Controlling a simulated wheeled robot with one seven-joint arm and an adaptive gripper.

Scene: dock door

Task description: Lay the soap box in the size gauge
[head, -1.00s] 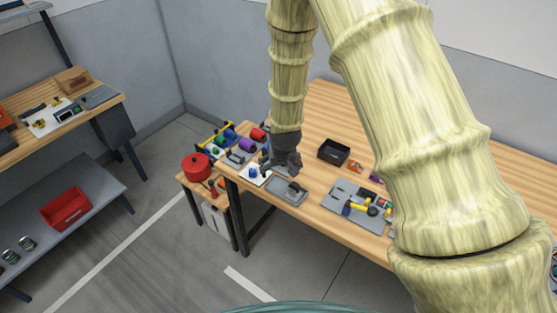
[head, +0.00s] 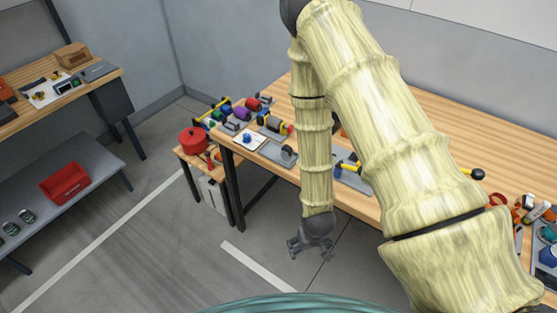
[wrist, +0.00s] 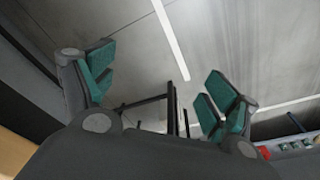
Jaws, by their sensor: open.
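My gripper (head: 308,252) hangs in front of the workbench, below its top and over the grey floor. In the wrist view my gripper (wrist: 160,92) has its two green-padded fingers spread wide, with nothing between them. A grey plate with a dark upright piece (head: 287,153) lies near the bench's front edge, partly hidden behind my arm. I cannot tell whether it is the size gauge. I cannot pick out the soap box for certain; my arm hides part of the bench top.
The wooden workbench (head: 420,112) holds several tools and parts, with a white board (head: 250,140) at its left. A red pot (head: 193,139) stands on a small side table. A grey shelf at left carries a red bin (head: 65,183). Floor in front is clear.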

